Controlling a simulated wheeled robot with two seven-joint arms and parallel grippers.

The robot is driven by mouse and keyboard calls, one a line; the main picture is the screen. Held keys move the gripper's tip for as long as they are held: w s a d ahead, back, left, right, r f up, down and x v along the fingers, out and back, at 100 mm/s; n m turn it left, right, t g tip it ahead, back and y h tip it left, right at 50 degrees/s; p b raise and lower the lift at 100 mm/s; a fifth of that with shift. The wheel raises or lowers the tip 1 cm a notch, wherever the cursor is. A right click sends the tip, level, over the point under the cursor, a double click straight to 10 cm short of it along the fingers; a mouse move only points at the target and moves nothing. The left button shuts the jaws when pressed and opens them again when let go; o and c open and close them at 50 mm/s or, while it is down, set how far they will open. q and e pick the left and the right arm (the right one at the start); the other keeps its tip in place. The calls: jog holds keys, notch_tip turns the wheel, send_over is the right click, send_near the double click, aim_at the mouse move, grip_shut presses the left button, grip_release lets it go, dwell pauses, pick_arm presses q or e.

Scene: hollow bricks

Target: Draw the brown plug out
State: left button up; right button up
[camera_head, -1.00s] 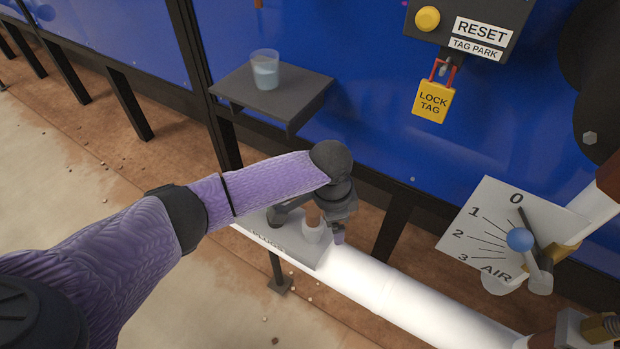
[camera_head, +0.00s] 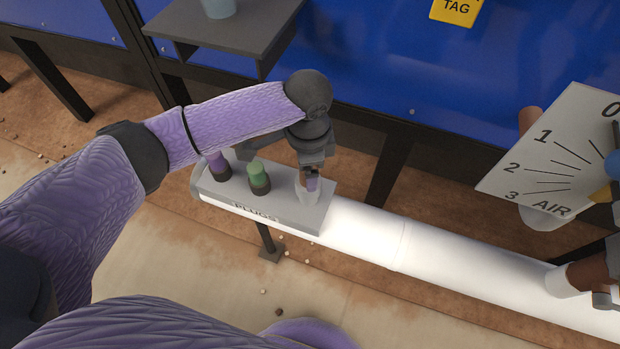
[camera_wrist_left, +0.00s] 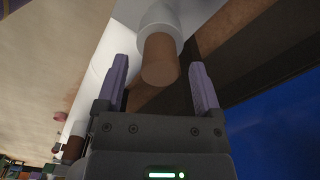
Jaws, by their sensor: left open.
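In the left wrist view the brown plug (camera_wrist_left: 160,62) is a short brown cylinder in a white collar (camera_wrist_left: 159,22). My left gripper (camera_wrist_left: 158,64) is open, with one purple finger on each side of the plug and a visible gap on both sides. In the head view the left gripper (camera_head: 312,183) points down over the white collar (camera_head: 308,196) at the right end of the grey plug rack (camera_head: 270,207), marked PLUGS. There the gripper mostly hides the brown plug. My right gripper is not in view.
A purple plug (camera_head: 219,167) and a green plug (camera_head: 258,178) stand in dark collars left of my gripper. A grey shelf (camera_head: 225,30) with a cup is above. A white pipe (camera_head: 400,245) runs right, towards the AIR dial board (camera_head: 550,150).

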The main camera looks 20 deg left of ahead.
pick_arm(q)
jog(key=shift+f, duration=0.75)
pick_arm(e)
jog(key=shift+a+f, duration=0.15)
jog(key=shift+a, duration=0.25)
pick_arm(q)
jog(key=shift+r, duration=0.1)
jog(key=shift+p, duration=0.4)
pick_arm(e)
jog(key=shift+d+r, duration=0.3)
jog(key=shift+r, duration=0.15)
pick_arm(q)
jog(key=shift+c, duration=0.2)
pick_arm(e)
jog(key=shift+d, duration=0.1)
